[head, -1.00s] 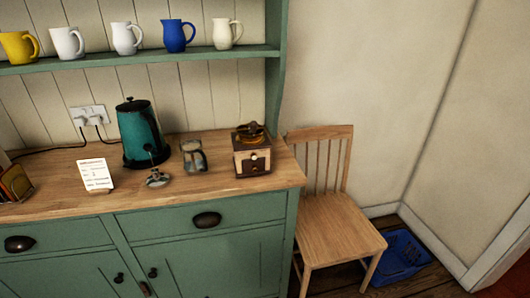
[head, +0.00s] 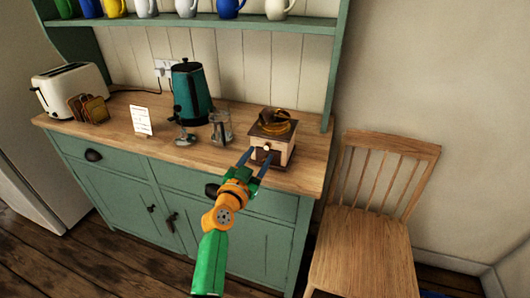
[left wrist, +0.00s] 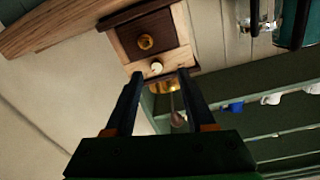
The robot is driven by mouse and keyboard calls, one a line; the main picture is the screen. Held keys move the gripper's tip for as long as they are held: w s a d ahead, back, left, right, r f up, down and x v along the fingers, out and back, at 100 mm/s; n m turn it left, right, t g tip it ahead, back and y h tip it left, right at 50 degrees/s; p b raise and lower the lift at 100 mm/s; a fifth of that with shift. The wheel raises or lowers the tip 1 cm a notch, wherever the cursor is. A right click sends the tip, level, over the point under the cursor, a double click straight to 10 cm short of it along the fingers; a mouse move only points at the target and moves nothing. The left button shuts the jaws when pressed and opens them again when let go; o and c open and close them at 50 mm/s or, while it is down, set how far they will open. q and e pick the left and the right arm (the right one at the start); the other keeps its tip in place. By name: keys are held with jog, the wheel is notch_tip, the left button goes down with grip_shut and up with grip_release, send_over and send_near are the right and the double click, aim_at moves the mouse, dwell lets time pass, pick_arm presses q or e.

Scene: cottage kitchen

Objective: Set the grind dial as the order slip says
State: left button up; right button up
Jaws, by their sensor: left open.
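The coffee grinder (head: 287,153), a wooden box with a dark top and brass bowl, stands at the counter's right end. In the left wrist view the grinder (left wrist: 125,42) appears upside down. Its front has a small cream dial (left wrist: 155,67) and a brass knob (left wrist: 145,42). The cream dial (head: 267,148) also shows in the head view. My left gripper (head: 257,156) is open in front of the grinder. In the left wrist view its fingertips (left wrist: 160,75) lie either side of the dial; I cannot tell any contact. The order slip (head: 141,120) stands on the counter, its text unreadable.
A glass-and-metal press (head: 221,127) and a teal kettle (head: 191,92) stand left of the grinder. A toaster (head: 72,86) and toast rack (head: 88,109) are farther left. A wooden chair (head: 367,245) stands right of the cabinet. A shelf with jugs runs above.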

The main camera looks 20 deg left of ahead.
aim_at(267, 148)
pick_arm(q)
jog(key=shift+w+d+f, duration=0.15)
jog(key=shift+w, duration=1.05)
jog(key=shift+w+d, duration=0.25)
jog(key=shift+s+a, duration=0.1)
jog(key=shift+c, duration=0.2)
grip_shut()
